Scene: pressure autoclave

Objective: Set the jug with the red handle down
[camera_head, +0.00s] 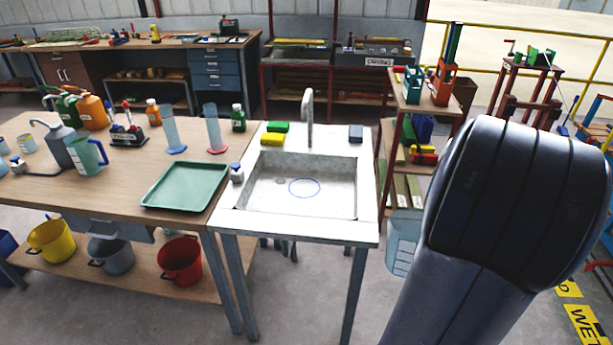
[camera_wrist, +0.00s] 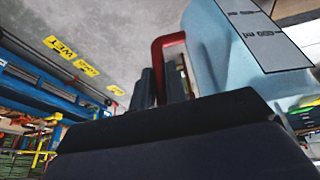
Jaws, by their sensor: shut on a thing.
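The jug with the red handle is pale blue, with a printed label on its side, in the wrist view (camera_wrist: 222,55). Its red handle (camera_wrist: 160,50) passes between the fingers of my gripper (camera_wrist: 162,85), which is shut on it. In the head view the jug (camera_head: 402,243) hangs above the floor, right of the sink table, and looks roughly upright. My dark arm hides its right side, the handle and my gripper there.
A metal sink (camera_head: 300,190) and a wooden workbench (camera_head: 120,182) stand left of the jug. The bench holds a green tray (camera_head: 187,185), another jug (camera_head: 88,156), bottles and cylinders. A shelf rack (camera_head: 400,103) stands behind. Bare floor shows below the jug. Yellow floor signs (camera_head: 587,322) lie right.

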